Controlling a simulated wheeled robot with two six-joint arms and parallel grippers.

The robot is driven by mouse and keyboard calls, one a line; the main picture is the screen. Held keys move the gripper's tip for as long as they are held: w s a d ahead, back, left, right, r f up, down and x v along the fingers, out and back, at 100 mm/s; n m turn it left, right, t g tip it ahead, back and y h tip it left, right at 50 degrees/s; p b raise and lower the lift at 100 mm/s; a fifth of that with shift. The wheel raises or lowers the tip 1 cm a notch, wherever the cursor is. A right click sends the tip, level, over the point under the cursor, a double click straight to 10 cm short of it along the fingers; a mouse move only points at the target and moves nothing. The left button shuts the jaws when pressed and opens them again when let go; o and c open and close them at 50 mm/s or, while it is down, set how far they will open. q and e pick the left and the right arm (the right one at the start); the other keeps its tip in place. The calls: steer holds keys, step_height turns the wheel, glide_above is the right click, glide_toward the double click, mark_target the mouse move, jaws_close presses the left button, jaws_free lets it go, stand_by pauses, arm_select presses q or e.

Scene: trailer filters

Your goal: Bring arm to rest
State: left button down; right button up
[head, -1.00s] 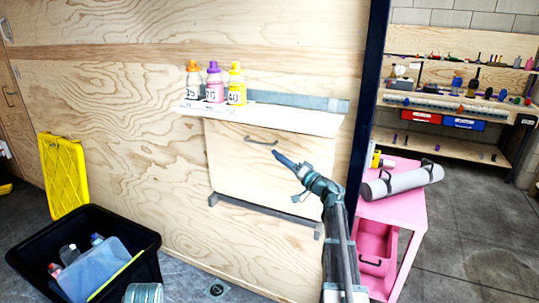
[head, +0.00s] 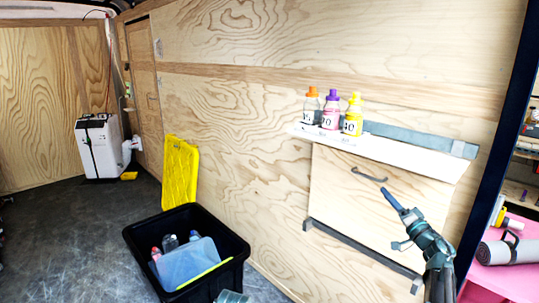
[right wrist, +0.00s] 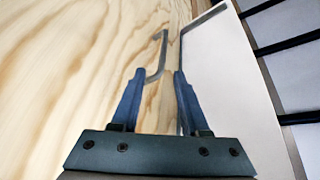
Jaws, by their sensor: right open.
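My right gripper (head: 386,192) is in front of the plywood wall, just below and right of the dark handle (head: 369,175) on a wooden panel (head: 365,200). In the right wrist view its two blue fingers (right wrist: 159,72) are apart with nothing held. The handle (right wrist: 160,55) shows beyond the gap between the fingertips; I cannot tell whether they touch it.
A white shelf (head: 400,150) above the panel bears three bottles with orange, purple (head: 331,110) and yellow caps. A black bin (head: 237,258) stands on the floor, with a yellow lid (head: 180,172) behind it. A pink cart (head: 505,278) is at right.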

steer(key=w+a+f+m+g+h, duration=0.1)
steer(key=a+f+m+g+h, duration=0.3)
steer(key=a+f+h, duration=0.7)
steer(key=s+a+f+n+g+y, duration=0.2)
steer(key=s+a+f+n+g, duration=0.25)
steer(key=s+a+f, duration=0.35)
steer(key=s+a+f+n+g+y, duration=0.1)
steer(key=s+a+f+n+g, duration=0.45)
steer(key=a, duration=0.55)
steer(key=s+a+f+n+g+y, duration=0.1)
steer(key=s+a+f+n+g, duration=0.15)
steer(key=s+a, duration=0.45)
steer(key=s+a+f+n+g, duration=0.15)
steer(key=s+g, duration=0.25)
steer(key=s, duration=0.8)
step_height(320, 180, up, 19)
steer(key=p, duration=1.8)
steer(key=shift+w+a+n, duration=0.25)
steer(key=shift+a+n, duration=0.05)
steer(key=shift+a, duration=0.1)
